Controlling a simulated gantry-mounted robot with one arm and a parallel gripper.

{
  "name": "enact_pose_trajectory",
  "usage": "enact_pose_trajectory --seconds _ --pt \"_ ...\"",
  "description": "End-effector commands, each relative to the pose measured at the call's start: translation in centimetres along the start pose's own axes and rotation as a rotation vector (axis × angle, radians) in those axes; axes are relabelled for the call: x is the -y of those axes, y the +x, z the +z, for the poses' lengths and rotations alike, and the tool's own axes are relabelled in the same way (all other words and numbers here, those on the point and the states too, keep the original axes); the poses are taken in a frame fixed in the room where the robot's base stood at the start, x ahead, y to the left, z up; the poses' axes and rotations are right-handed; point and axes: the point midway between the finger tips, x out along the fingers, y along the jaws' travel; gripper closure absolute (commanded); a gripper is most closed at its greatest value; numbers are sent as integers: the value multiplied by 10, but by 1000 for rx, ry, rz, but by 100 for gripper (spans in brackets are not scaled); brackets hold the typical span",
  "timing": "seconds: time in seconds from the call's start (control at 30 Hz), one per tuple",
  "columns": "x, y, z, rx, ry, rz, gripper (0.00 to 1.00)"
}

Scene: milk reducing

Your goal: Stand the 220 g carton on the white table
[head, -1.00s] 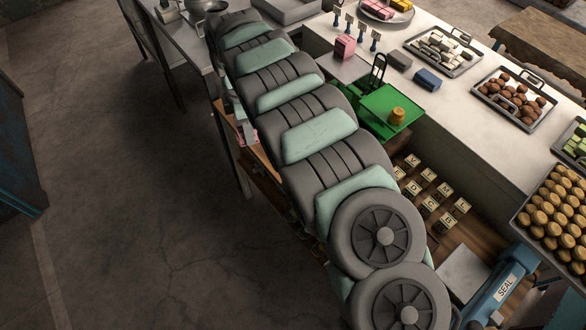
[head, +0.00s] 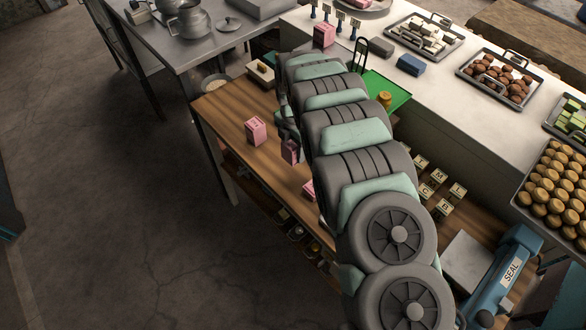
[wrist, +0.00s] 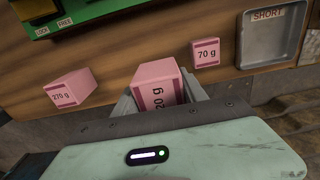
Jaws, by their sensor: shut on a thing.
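My gripper (wrist: 165,98) is shut on a pink carton (wrist: 158,75) in the wrist view. Its label reads "20 g", with any first digit unclear. In the head view this seems to be the pink carton (head: 290,151) beside my arm, over the wooden bench; my fingers are mostly hidden there. I cannot tell whether it is clear of the wood. The white table (head: 440,110) lies right of my arm.
Another pink block (head: 324,35) stands on the white table's far left. Dark blocks (head: 411,65) and trays of sweets (head: 500,78) occupy it too. A green scale plate (head: 388,90) holds a brass-coloured piece. A grey "SHORT" tray (wrist: 272,35) lies right in the wrist view.

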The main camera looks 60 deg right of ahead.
Motion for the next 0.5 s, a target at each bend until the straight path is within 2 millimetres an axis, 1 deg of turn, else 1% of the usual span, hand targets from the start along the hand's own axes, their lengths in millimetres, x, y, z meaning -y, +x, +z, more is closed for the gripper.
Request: enact_pose_trajectory --seconds 0.1,0.2,0.33,0.5 --pt "-1 22 -1 -1 0 1 100" --pt "-1 37 0 0 0 2 100" --pt "-1 50 -1 -1 -1 1 100" --pt "-1 55 0 1 -1 2 100"
